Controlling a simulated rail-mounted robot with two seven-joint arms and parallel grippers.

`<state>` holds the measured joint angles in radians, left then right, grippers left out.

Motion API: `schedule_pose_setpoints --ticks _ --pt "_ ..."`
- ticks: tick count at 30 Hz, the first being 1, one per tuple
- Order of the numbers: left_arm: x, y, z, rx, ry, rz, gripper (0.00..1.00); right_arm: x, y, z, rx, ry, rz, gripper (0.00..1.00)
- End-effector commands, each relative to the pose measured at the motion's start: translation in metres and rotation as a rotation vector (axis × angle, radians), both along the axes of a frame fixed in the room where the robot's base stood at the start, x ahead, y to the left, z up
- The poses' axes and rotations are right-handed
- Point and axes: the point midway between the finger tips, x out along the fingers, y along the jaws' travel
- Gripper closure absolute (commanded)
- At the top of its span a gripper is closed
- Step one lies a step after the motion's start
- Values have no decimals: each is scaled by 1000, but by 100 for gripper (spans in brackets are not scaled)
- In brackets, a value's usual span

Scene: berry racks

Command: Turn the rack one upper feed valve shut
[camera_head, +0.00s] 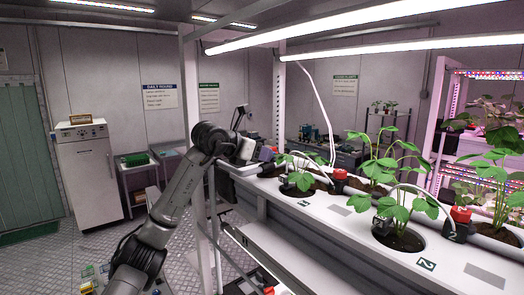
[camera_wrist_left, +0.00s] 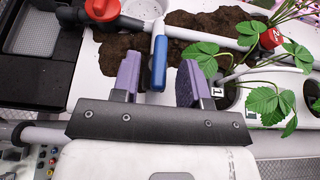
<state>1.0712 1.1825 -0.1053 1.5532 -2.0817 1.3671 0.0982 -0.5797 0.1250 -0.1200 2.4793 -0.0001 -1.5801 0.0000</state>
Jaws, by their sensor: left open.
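The valve's blue lever handle (camera_wrist_left: 158,62) shows in the left wrist view, with a pale stem running up to the grey feed pipe (camera_wrist_left: 205,36). The handle points toward me, across the line of the pipe. My left gripper (camera_wrist_left: 160,80) is open, with one purple-padded finger on each side of the handle and visible gaps between. In the head view my left gripper (camera_head: 256,151) is at the far end of the white upper rack tier (camera_head: 345,209), and it hides the valve there. My right gripper is not in view.
A red fitting (camera_wrist_left: 103,8) sits on the pipe left of the handle. A strawberry plant (camera_wrist_left: 270,95) and a red-capped fitting (camera_wrist_left: 271,38) stand close on the right. Dark soil (camera_wrist_left: 118,50) lies behind the handle. A lamp bar (camera_head: 370,45) hangs above the tier.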

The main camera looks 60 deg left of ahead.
Motion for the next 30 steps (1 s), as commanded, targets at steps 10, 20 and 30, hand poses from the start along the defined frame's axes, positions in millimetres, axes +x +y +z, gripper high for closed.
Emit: schedule_pose_setpoints --ticks 10,20,30 --pt "8 1 -4 1 0 1 60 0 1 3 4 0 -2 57" --pt "7 1 -3 1 0 0 79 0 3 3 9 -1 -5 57" --pt "7 1 -3 1 0 0 100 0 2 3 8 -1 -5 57"
